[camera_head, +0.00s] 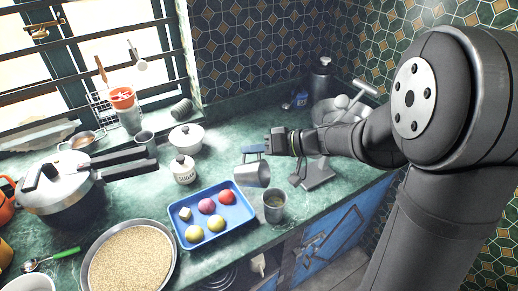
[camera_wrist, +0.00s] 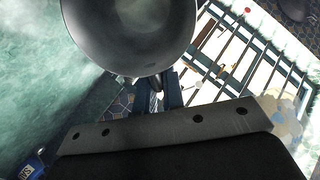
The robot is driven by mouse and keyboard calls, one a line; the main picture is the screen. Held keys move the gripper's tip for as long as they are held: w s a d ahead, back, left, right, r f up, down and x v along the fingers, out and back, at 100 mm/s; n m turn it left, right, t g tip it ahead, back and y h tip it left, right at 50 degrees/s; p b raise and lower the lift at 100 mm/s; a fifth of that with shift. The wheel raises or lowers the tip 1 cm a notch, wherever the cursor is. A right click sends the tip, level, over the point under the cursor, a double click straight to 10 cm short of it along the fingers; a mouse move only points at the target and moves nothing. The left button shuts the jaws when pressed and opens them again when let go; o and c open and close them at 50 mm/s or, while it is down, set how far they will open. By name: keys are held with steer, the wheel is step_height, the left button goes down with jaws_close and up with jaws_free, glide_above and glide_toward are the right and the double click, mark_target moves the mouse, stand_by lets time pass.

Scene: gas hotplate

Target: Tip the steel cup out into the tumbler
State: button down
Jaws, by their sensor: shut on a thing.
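The steel cup (camera_head: 254,174) is a grey metal cup with a handle, held above the counter just behind the tumbler. My gripper (camera_head: 268,147) is shut on its handle. The cup looks tilted; what it holds cannot be made out. In the wrist view its round dark body (camera_wrist: 130,35) fills the upper left, with the gripper (camera_wrist: 158,92) closed at the handle below it. The tumbler (camera_head: 274,207) is a greyish, see-through glass standing upright near the counter's front edge, apart from the cup. The tumbler cannot be made out in the wrist view.
A blue tray (camera_head: 240,222) with several round items lies left of the tumbler. A sugar jar (camera_head: 183,171), white pot (camera_head: 186,138), grain pan (camera_head: 165,266) and pressure cooker (camera_head: 60,190) are further left. A grey scale-like object (camera_head: 317,174) stands right of the cup.

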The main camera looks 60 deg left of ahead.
steer(key=shift+s+a+t+h, duration=0.35)
steer(key=shift+t+h, duration=0.15)
steer(key=t+h, duration=0.1)
steer(key=s+a+t+h, duration=0.1)
steer(key=t+h, duration=0.1)
steer(key=shift+s+a+f, duration=0.1)
steer(key=shift+f, duration=0.3)
steer(key=shift+f+t+h, duration=1.05)
steer(key=shift+t+h, duration=0.3)
steer(key=shift+h, duration=0.1)
steer(key=shift+f+t+h, duration=1)
steer(key=shift+t+h, duration=0.35)
steer(key=shift+h, duration=0.1)
